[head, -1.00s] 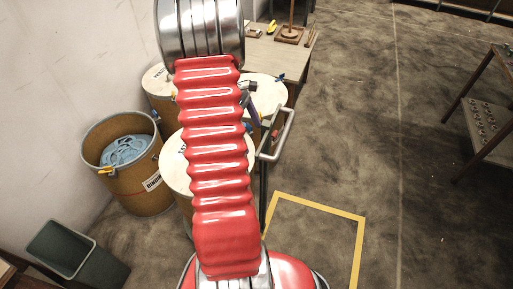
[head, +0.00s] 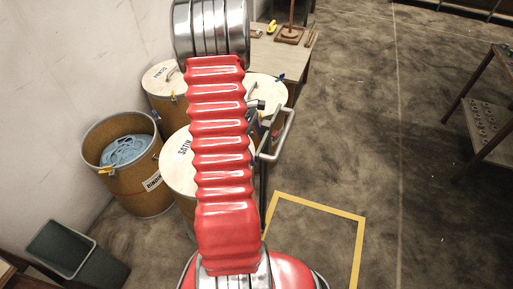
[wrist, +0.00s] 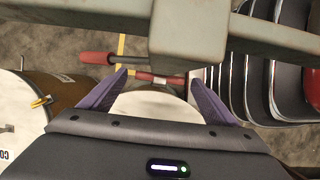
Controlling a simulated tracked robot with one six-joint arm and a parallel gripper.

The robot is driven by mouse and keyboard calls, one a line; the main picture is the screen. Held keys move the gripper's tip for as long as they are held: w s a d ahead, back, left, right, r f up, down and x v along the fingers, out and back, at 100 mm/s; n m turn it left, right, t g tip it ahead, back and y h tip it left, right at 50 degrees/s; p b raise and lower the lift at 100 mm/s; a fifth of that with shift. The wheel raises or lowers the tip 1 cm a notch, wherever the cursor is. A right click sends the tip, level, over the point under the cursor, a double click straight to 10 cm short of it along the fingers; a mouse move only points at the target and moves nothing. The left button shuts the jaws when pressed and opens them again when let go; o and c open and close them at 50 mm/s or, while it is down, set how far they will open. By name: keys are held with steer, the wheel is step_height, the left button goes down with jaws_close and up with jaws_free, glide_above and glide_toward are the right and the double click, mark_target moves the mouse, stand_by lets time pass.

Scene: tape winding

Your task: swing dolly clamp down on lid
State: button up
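The dolly frame with its pale push handle (head: 279,140) stands right of my arm in the head view. A dark clamp end (head: 258,104) shows beside my arm near the handle. In the wrist view, a thick grey-green bar (wrist: 190,35) crosses the top, with a red grip (wrist: 97,58) at its left. My gripper (wrist: 158,77) is open, its purple fingers wide apart. A small red piece (wrist: 143,76) shows between the fingertips; I cannot tell whether they touch it. A white lid (wrist: 150,106) lies beyond the fingers. My arm hides the gripper in the head view.
A SATIN drum lid (head: 177,165) and another lidded drum (head: 163,77) stand beside my arm. An open drum (head: 120,182) with blue contents is at left, near a dark bin (head: 72,255). A table (head: 285,55) stands behind. Floor to the right is mostly clear.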

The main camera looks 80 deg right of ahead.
steer(key=c, duration=1.2)
steer(key=shift+a, duration=0.15)
steer(key=shift+c, duration=0.2)
